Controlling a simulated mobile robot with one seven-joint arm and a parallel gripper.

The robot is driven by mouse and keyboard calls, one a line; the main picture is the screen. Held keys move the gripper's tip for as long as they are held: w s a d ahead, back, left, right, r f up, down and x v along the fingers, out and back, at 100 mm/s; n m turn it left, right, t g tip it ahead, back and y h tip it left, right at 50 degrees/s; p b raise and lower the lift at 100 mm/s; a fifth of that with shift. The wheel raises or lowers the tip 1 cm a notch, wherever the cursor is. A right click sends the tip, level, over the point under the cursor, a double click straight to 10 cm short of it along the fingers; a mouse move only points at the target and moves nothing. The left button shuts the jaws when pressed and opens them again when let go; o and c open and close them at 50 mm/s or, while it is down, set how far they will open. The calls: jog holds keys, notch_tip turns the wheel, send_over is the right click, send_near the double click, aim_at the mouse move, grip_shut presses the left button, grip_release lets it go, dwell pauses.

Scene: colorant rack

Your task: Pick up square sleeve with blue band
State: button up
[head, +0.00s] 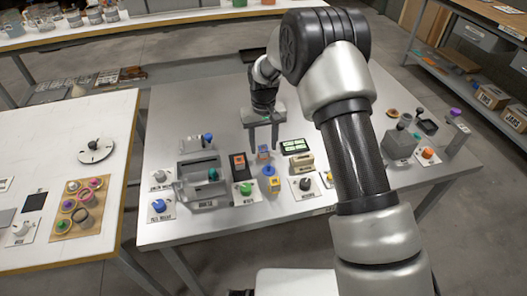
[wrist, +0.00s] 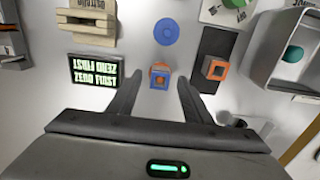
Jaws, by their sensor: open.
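A small square sleeve with blue on it (wrist: 160,76) and orange at its centre stands upright on the white table. In the head view the sleeve (head: 263,153) is near the middle of the table. My gripper (head: 263,148) points down, open and empty, over this sleeve. In the wrist view the sleeve appears between the two fingertips of my gripper (wrist: 158,82), with a gap on each side. I cannot tell the exact height of the fingertips above it. A second, mostly orange square sleeve (wrist: 217,69) stands on a dark pad (wrist: 214,45) beside it.
A blue disc (wrist: 167,31) lies on the robot's side of the sleeve. A lit green-text display (wrist: 95,69) and a beige device (wrist: 88,25) are on the other side. A grey tray (head: 205,170) stands left on the table. Several knobs on white plates line the front.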

aim_at(264, 150)
jog(key=c, duration=1.1)
notch_tip(264, 150, up, 10)
jog(key=f+p, duration=0.1)
jog(key=s+d+p, duration=0.2)
jog(key=s+p, duration=0.4)
jog(key=p, duration=0.2)
jog(key=shift+s+r, duration=0.35)
